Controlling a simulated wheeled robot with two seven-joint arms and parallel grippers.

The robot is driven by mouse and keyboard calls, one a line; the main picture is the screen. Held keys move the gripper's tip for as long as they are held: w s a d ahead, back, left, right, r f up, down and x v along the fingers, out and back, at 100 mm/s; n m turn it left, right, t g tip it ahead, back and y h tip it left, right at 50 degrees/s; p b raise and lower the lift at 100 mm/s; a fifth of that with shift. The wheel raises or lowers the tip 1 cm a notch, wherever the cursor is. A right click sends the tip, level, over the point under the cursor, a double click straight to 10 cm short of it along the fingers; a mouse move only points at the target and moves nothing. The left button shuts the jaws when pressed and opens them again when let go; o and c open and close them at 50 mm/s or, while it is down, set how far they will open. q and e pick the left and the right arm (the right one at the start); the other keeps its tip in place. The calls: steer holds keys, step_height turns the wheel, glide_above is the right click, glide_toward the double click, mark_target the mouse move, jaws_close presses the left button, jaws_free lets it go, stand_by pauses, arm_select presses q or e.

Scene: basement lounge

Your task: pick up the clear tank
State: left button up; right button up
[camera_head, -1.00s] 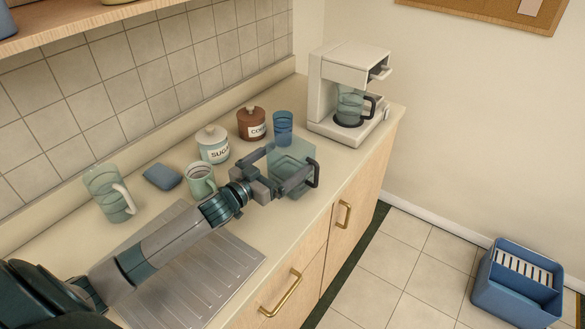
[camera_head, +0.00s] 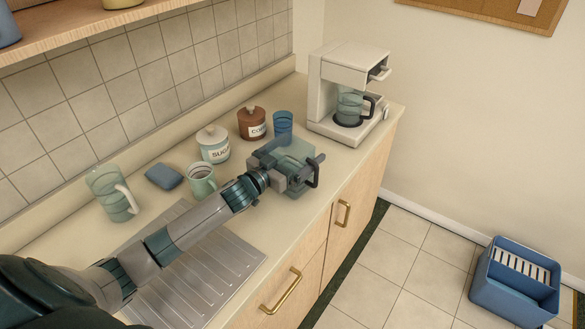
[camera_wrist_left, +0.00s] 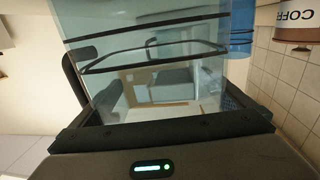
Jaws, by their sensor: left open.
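The clear tank (camera_head: 297,149) is a see-through, teal-tinted square vessel with a dark handle, standing on the counter in front of the blue tumbler. It fills much of the left wrist view (camera_wrist_left: 150,30). My left gripper (camera_head: 292,160) is open at the tank, with one finger toward its back left side and the other toward its handle side. Whether the fingers touch the walls I cannot tell. The tank's lower near part is partly hidden by the gripper. My right gripper is not in view.
A blue tumbler (camera_head: 283,126), a brown coffee jar (camera_head: 251,122) and a sugar jar (camera_head: 213,144) stand close behind. A green mug (camera_head: 201,181) and a glass jug (camera_head: 108,193) are at left. The coffee maker (camera_head: 329,92) stands beyond; the counter's front edge is near.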

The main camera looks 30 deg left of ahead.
mark_target(298, 138)
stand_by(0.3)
arm_select(q)
steer(key=c, duration=0.9)
steer(key=shift+r, duration=0.1)
steer(key=shift+r+p, duration=0.7)
steer(key=shift+p, duration=0.05)
step_height(298, 138, up, 3)
steer(key=p, duration=0.3)
steer(key=shift+s+d+r+p, duration=0.5)
steer(key=shift+d+r+p, duration=0.65)
steer(key=shift+d, duration=0.75)
steer(key=shift+s+d+r+p, duration=0.45)
steer(key=shift+d+r+p, duration=0.65)
steer(key=shift+d, duration=0.75)
steer(key=shift+s+d+r+p, duration=0.5)
steer(key=shift+d+r+p, duration=0.65)
steer(key=shift+d, duration=0.75)
steer(key=shift+f, duration=0.2)
